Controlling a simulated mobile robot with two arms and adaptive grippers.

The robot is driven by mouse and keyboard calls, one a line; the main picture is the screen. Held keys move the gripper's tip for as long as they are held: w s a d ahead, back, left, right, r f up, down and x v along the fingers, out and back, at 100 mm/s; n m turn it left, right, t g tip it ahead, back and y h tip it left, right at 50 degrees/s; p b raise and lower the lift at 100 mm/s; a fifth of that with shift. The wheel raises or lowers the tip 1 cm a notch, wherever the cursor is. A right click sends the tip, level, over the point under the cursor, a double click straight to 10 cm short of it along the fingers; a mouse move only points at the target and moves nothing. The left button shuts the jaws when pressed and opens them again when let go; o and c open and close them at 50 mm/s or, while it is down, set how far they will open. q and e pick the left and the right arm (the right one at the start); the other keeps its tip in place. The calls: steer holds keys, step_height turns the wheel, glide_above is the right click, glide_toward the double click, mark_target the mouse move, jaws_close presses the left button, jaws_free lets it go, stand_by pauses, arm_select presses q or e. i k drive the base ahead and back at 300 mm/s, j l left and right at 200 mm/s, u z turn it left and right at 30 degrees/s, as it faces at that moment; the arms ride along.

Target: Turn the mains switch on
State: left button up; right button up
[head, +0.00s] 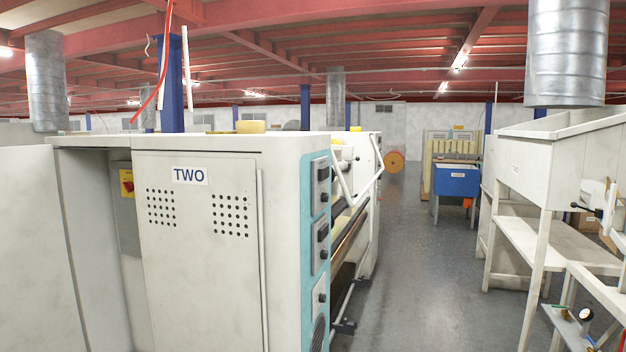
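A red and yellow rotary switch (127,183), which looks like the mains switch, is mounted on a grey box (126,225) in the recess at the left of the white machine cabinet (200,270) labelled TWO. The switch is small in the head view, and I cannot tell which position its knob is in. A large pale panel (38,250) stands at the left of the recess. Neither of my grippers shows in the head view.
Control panels with black knobs (322,245) run down the cabinet's turquoise edge. A clear grey floor aisle (420,260) lies right of the machine. White benches (525,220) line the right side. A blue box on legs (456,180) stands farther back.

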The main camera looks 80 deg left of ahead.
mark_target(128, 186)
steer(key=u, duration=3.8)
steer(key=i+z, duration=0.25)
steer(key=i, duration=0.45)
steer(key=i+j+z, duration=0.2)
steer(key=i, duration=0.5)
steer(key=i+l, duration=0.05)
steer(key=l, duration=0.1)
